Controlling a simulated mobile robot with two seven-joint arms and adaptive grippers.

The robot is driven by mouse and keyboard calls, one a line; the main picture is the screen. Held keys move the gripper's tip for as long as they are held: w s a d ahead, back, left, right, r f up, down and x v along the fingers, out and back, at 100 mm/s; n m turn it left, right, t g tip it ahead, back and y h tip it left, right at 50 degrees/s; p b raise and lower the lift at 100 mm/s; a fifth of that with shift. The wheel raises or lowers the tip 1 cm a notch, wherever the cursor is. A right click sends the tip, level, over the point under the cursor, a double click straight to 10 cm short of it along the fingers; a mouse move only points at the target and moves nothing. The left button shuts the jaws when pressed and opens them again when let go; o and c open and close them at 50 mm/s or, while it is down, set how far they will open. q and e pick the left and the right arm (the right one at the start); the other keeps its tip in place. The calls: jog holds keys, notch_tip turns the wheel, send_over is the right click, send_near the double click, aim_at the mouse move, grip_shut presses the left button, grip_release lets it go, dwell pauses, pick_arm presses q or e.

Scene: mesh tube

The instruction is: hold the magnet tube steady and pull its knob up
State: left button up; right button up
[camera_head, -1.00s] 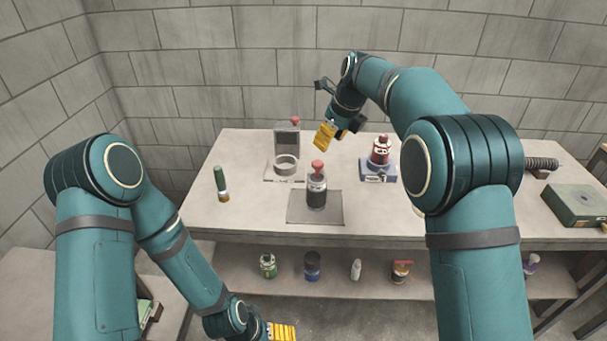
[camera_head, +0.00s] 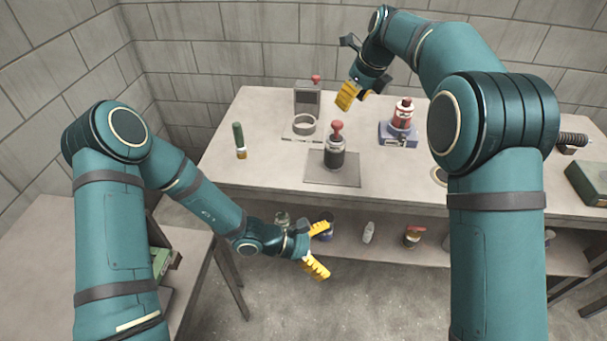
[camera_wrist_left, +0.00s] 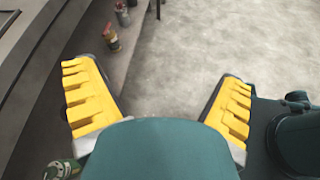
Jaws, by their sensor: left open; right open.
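The magnet tube (camera_head: 335,158) stands upright on a dark grey mat (camera_head: 318,178) near the bench's front edge, its red knob (camera_head: 337,128) on top. My left gripper (camera_head: 322,248) is open and empty, below and in front of the bench edge, apart from the tube. In the left wrist view its two yellow fingers (camera_wrist_left: 157,85) are spread wide over the floor with nothing between them. My right gripper (camera_head: 356,96) is open, with no object seen in it, above the back of the bench, behind and slightly right of the tube. One right finger shows clearly.
A grey stand with a ring (camera_head: 303,125) is behind the tube. The lower shelf holds small bottles, including a white one (camera_head: 368,232). A green box (camera_head: 592,180) sits far right.

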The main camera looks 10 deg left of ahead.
pick_arm(q)
jog(key=w+a+r+n+t, duration=0.2)
jog(key=w+r+n+t, duration=0.4)
jog(key=w, duration=0.4)
jog(key=n+t+y, duration=0.3)
jog(key=n+t, duration=0.2)
jog(key=t, duration=0.2)
send_near(329, 154)
jog(key=x, duration=1.2)
jog(key=shift+w+d+r, duration=0.1)
jog(key=shift+w+d, duration=0.1)
jog(key=shift+w, duration=0.15)
